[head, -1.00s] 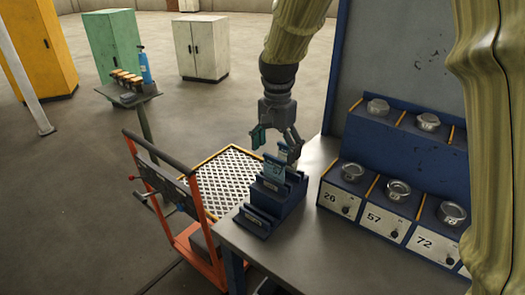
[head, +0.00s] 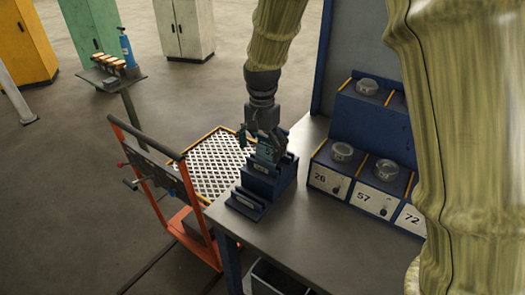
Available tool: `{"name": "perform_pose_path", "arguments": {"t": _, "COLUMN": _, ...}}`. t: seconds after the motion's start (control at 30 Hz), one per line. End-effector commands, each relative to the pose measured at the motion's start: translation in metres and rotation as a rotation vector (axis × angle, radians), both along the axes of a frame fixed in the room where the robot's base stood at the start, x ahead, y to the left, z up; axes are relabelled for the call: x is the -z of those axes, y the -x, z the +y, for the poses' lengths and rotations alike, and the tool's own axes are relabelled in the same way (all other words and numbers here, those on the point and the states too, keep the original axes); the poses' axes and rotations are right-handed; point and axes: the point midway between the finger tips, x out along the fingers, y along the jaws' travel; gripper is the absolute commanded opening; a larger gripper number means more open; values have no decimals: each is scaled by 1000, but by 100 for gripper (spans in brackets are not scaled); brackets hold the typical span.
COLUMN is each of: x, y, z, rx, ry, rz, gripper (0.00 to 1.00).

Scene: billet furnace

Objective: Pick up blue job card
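A stepped dark blue card rack (head: 245,205) stands at the left end of the grey bench. A blue-teal card (head: 267,152) stands upright in an upper slot of the rack, and small pale print shows on it. My gripper (head: 262,141) points down just over the upper part of the rack, at the card's top. Its fingers look spread, one at the left of the card and one at the right. Whether they touch the card is hard to see. Part of the card and the slots behind is hidden by the gripper.
Numbered bins with round metal pieces (head: 343,152) stand right of the rack. An orange cart (head: 180,215) and a white mesh platform (head: 215,165) are at the left. A small stand (head: 112,80) holds a blue bottle. The bench front (head: 290,235) is clear.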

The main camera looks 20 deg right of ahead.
Motion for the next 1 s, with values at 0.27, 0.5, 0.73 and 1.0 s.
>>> {"name": "perform_pose_path", "arguments": {"t": 0.27, "x": 18, "y": 10, "z": 0, "rx": 0, "ry": -1, "rz": -8, "gripper": 88}}
{"name": "perform_pose_path", "arguments": {"t": 0.5, "x": 24, "y": 3, "z": 0, "rx": 0, "ry": 0, "rz": -2, "gripper": 88}}
{"name": "perform_pose_path", "arguments": {"t": 0.73, "x": 25, "y": 2, "z": 0, "rx": -1, "ry": 0, "rz": -2, "gripper": 56}}
{"name": "perform_pose_path", "arguments": {"t": 1.0, "x": 25, "y": 3, "z": 0, "rx": 0, "ry": -1, "rz": -2, "gripper": 52}}
